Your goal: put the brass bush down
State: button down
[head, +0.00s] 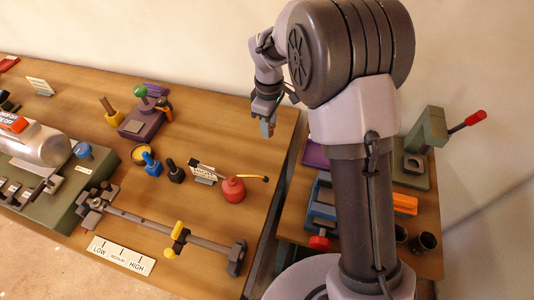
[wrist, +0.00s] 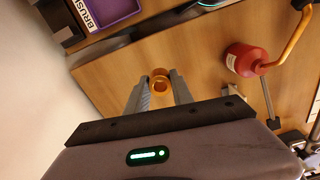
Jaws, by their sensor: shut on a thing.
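The brass bush (wrist: 160,81) is a small golden ring between the fingertips of my gripper (wrist: 160,90) in the wrist view. The gripper is shut on it, and the bush's round opening faces the camera. In the head view my gripper (head: 267,127) hangs near the right end of the large wooden table (head: 225,115). The bush cannot be made out there. Bare wood shows beyond the bush in the wrist view; I cannot tell its height above it.
A red oil can (head: 233,189) with a long spout, also in the wrist view (wrist: 241,60), stands near the table's right edge. A purple tray (wrist: 112,12) lies across the gap. A blue vise (head: 322,205) and a green press (head: 425,145) occupy the side table.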

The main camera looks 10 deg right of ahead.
aim_at(267, 153)
jog(key=f+b, duration=0.1)
jog(key=f, duration=0.2)
jog(key=f+b, duration=0.1)
jog(key=f, duration=0.2)
jog(key=f+b, duration=0.2)
jog(key=f, duration=0.2)
jog(key=shift+a, duration=0.3)
jog(key=c, duration=1.1)
grip_release()
notch_tip(267, 153, up, 12)
jog(key=p, duration=0.4)
jog(key=s+d+r+m+t, duration=0.15)
jog(key=s+r+m, duration=0.3)
jog(key=r, duration=0.55)
jog(key=s+d+r+m+t, duration=0.1)
jog(key=s+r+m, duration=0.1)
jog(key=s+m, duration=0.2)
jog(key=s+d+r+m+t+y, duration=0.1)
jog(key=s+m, duration=0.3)
jog(key=s, duration=0.7)
jog(key=s+d+r+m+t+y, duration=0.1)
jog(key=s+r+m+t, duration=0.1)
jog(key=s, duration=0.5)
jog(key=shift+s+r+m, duration=0.4)
jog(key=shift+r+m, duration=0.45)
jog(key=shift+m, duration=0.1)
